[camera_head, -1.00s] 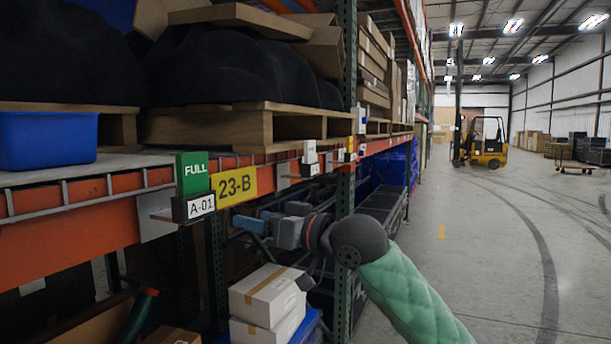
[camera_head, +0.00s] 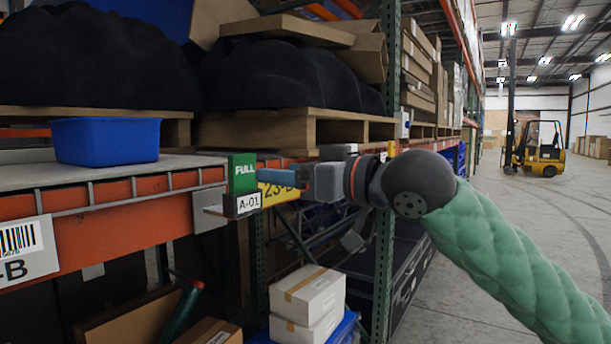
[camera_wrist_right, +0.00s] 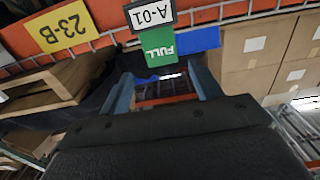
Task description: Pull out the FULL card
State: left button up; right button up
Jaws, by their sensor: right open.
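The green FULL card (camera_head: 242,173) stands upright in a dark holder (camera_head: 240,204) marked A-01 on the orange shelf beam. My right gripper (camera_head: 262,171) is close beside the card's right side, with blue fingers pointing left toward it. In the right wrist view the FULL card (camera_wrist_right: 158,45) appears upside down, just beyond and between the open blue fingers (camera_wrist_right: 163,88). The A-01 holder (camera_wrist_right: 150,14) is above it there. The fingers do not appear closed on the card. My left gripper is not in view.
A yellow 23-B sign (camera_head: 277,193) is on the beam behind my right gripper. A blue bin (camera_head: 106,141) sits on the shelf to the left. A wooden pallet (camera_head: 290,130) with a dark covered load stands above. White boxes (camera_head: 307,291) are below. The aisle at right is open.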

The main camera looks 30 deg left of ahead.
aim_at(245, 160)
jog(key=a, duration=0.5)
jog(key=shift+w+a+r, duration=0.1)
jog(key=shift+w+a, duration=0.05)
jog(key=a, duration=0.3)
jog(key=shift+w+a+p, duration=0.15)
jog(key=shift+a+p, duration=0.2)
jog(key=shift+p, duration=0.05)
jog(key=shift+a, duration=0.4)
jog(key=shift+w+a, duration=0.1)
jog(key=shift+c, duration=0.8)
jog(key=c, duration=0.7)
jog(key=shift+c, duration=0.2)
jog(key=shift+r+p, duration=0.5)
jog(key=shift+r, duration=0.15)
pick_arm(q)
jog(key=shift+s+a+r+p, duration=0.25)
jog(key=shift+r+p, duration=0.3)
jog(key=shift+p, duration=0.55)
pick_arm(e)
jog(key=shift+r, duration=1.8)
